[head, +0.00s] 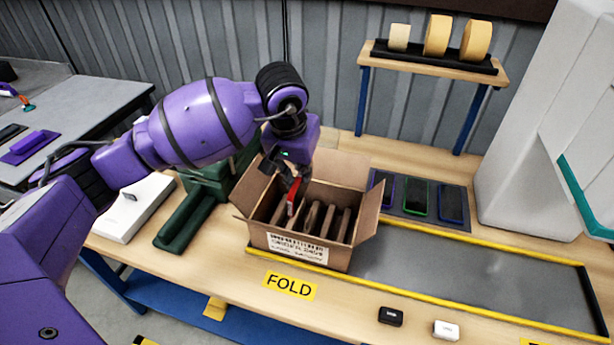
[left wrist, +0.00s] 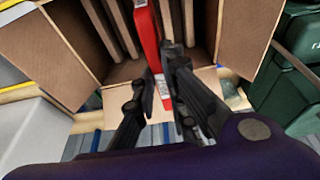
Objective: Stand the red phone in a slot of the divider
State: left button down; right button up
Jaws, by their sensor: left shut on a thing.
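The red phone (head: 293,195) is upright and partly inside the open carton (head: 274,237), at the left part of its divider (head: 328,218). My left gripper (head: 296,180) is shut on it from above. In the left wrist view the red phone (left wrist: 150,55) runs between the fingers of my left gripper (left wrist: 162,90), alongside the brown divider walls (left wrist: 122,30). The phone's lower end is hidden, so I cannot tell how deep it sits or whether it touches the bottom. My right gripper is not in view.
A grey mat (head: 394,205) with several dark phones lies right of the carton. A green case (head: 190,215) and a white box (head: 130,208) stand left. A tape rack (head: 432,62) is behind. The grey conveyor strip (head: 440,268) is clear.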

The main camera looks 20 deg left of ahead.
aim_at(294, 187)
pick_arm(q)
jog(key=f, duration=0.2)
jog(key=s+f+b, duration=0.1)
jog(key=f, duration=0.1)
jog(key=shift+f, duration=0.3)
jog(key=shift+w+f, duration=0.15)
jog(key=shift+f, duration=0.5)
jog(key=shift+f+b, duration=0.6)
jog(key=shift+f, duration=0.75)
jog(key=shift+f+b, duration=0.4)
jog(key=shift+f, duration=0.6)
jog(key=c, duration=1.7)
grip_release()
jog(key=v, duration=1.2)
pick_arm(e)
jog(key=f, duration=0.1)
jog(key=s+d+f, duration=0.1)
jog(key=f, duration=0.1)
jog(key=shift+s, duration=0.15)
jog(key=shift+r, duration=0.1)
